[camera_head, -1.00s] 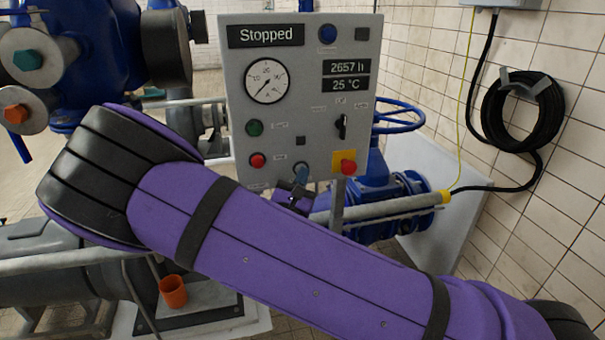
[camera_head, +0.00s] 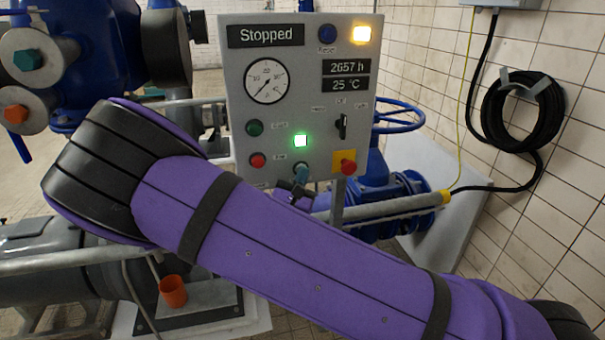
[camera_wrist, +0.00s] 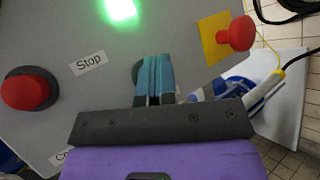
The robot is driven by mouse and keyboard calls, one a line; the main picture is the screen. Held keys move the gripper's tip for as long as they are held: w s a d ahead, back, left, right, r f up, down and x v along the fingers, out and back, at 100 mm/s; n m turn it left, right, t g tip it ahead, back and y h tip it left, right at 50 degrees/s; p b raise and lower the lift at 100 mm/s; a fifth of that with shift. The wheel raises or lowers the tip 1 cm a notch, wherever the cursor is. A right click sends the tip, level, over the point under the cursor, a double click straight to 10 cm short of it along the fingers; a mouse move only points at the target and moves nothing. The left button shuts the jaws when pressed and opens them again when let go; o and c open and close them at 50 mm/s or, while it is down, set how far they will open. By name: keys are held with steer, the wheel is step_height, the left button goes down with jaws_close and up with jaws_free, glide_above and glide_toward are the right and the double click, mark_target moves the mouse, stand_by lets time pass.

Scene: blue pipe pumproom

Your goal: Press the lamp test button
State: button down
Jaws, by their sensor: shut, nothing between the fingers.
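The grey control panel (camera_head: 300,95) faces me, with a "Stopped" display at the top left. My gripper (camera_head: 302,172) is at the panel's lower edge; its teal fingers (camera_wrist: 153,75) are shut and empty, tips against or very near the panel face. A dark round rim (camera_wrist: 137,72) shows beside the fingertips, apparently the lamp test button's, mostly hidden behind them; its label is not readable. The green lamp also shows in the wrist view (camera_wrist: 121,8).
A red stop button (camera_wrist: 27,92) lies left of the fingers, and a red mushroom button (camera_wrist: 237,34) on a yellow plate lies right. A black selector (camera_head: 342,127), green button (camera_head: 254,128) and blue reset button (camera_head: 327,34) are higher. A pipe (camera_head: 385,207) runs below right.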

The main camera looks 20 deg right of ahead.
steer(key=shift+s, duration=3.1)
steer(key=s+d+r+m+g+y, duration=0.1)
steer(key=s+d+r+m+g, duration=0.2)
steer(key=s+d+m+g, duration=0.45)
steer(key=s+d+r+m+g+y, duration=0.1)
steer(key=s+d+r+m+g, duration=0.25)
steer(key=d+m+g, duration=0.75)
steer(key=s+a+r+m+t+y, duration=0.2)
steer(key=s+r+m+y, duration=0.1)
steer(key=s+r+y, duration=0.3)
steer(key=s+a+r+m+t+y, duration=0.3)
steer(key=s+r+y, duration=0.3)
steer(key=s+r, duration=0.2)
steer(key=shift+s+r+m+y, duration=0.2)
steer(key=shift+s+m+y, duration=0.1)
steer(key=shift+s+m, duration=0.3)
steer(key=shift+w, duration=0.1)
